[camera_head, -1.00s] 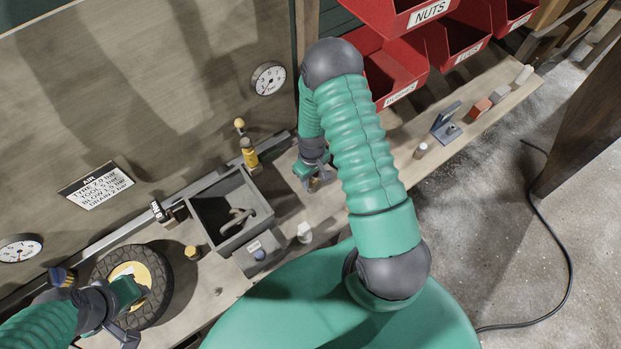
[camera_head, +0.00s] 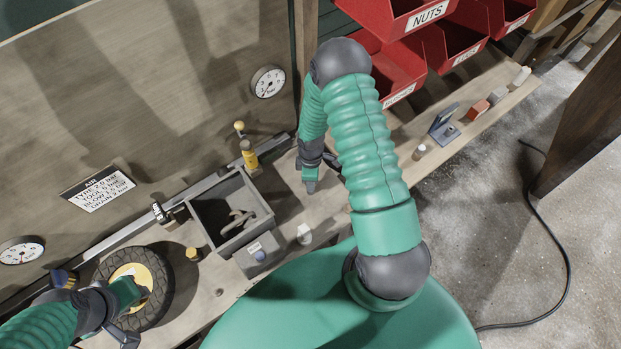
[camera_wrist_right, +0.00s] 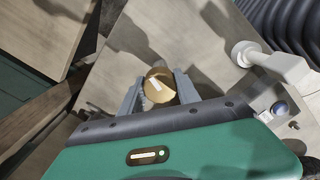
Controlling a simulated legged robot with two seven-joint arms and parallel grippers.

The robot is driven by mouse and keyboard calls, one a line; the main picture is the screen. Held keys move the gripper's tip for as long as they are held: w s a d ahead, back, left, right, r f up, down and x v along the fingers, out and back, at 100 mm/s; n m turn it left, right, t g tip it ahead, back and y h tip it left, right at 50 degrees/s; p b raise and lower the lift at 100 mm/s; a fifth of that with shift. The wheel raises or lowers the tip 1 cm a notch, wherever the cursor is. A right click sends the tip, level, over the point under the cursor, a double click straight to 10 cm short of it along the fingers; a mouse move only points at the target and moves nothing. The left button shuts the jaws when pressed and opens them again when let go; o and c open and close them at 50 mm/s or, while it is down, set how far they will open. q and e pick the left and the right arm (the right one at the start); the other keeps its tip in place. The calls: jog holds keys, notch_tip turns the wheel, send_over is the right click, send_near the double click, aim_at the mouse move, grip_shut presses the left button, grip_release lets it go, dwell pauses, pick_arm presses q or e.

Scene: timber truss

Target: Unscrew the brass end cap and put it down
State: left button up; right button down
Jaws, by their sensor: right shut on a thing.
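The brass end cap (camera_wrist_right: 163,91) shows in the right wrist view as a short golden cylinder with a pale mark on its end face. My right gripper (camera_wrist_right: 160,86) has one grey finger on each side of it and is shut on it. What lies under the cap is hidden. In the head view my right gripper (camera_head: 322,174) is over the bench, right of the dark box; its own wrist and fingers hide the cap there. My left gripper (camera_head: 132,308) is at the black tyre (camera_head: 165,306) with a yellow hub; I cannot tell how far its fingers are apart.
The dark open box (camera_head: 232,214) holds a grey metal piece. A yellow bottle (camera_head: 249,155), a white cone (camera_head: 304,233) and a small yellow piece (camera_head: 193,254) stand on the bench. Red bins (camera_head: 385,78) hang behind my right arm. A phone-like stand (camera_head: 444,124) is farther right.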

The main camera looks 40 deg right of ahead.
jog(key=shift+r, duration=0.3)
dwell(0.4)
jog(key=shift+r+p, duration=0.55)
jog(key=shift+p, duration=0.15)
jog(key=shift+r, duration=0.1)
jog(key=shift+r+p, duration=1.7)
jog(key=shift+r, duration=0.25)
jog(key=shift+f, duration=0.1)
